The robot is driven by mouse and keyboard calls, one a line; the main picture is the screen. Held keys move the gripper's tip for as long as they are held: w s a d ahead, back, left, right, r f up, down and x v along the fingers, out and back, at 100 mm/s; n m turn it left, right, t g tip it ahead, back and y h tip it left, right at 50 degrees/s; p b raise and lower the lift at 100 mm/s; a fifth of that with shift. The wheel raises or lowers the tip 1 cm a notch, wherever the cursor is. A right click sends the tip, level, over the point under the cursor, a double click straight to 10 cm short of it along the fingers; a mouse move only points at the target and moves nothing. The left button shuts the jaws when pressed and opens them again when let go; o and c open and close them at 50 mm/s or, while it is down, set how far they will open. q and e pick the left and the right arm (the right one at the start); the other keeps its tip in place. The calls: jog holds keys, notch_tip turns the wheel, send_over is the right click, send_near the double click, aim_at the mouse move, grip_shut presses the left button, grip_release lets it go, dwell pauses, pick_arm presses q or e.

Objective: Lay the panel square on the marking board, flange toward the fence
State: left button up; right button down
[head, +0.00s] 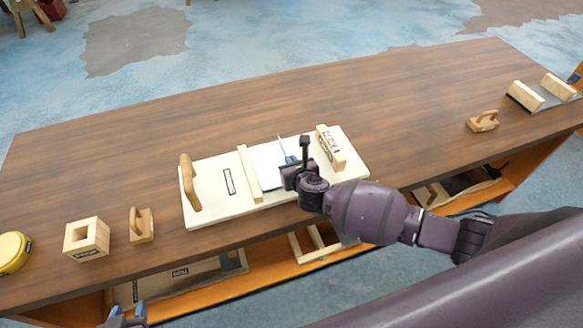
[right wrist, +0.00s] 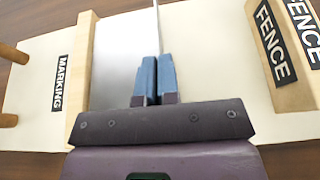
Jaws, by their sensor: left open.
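The cream marking board (head: 205,200) lies on the table, with a "MARKING" label. The wooden fence (head: 330,150) stands near its right end; it also shows in the right wrist view (right wrist: 280,60). The grey sheet panel (right wrist: 120,50) is between a wooden strip and the fence, its thin upright flange (right wrist: 157,22) on the fence side with a gap to the fence. My right gripper (right wrist: 157,72) is shut on the flange. Whether the panel rests fully on the board is unclear. My left gripper (head: 127,314) is open and empty at the bottom left, below the table edge.
A hollow wooden block (head: 87,239), a small handled block (head: 141,224) and a yellow tin (head: 13,252) are at left. Another handled block (head: 483,121) is at right. The table behind is clear.

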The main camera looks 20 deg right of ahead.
jog(key=shift+f, duration=0.8)
jog(key=shift+f, duration=0.2)
jog(key=c, duration=1.4)
grip_release()
jog(key=shift+o, duration=0.2)
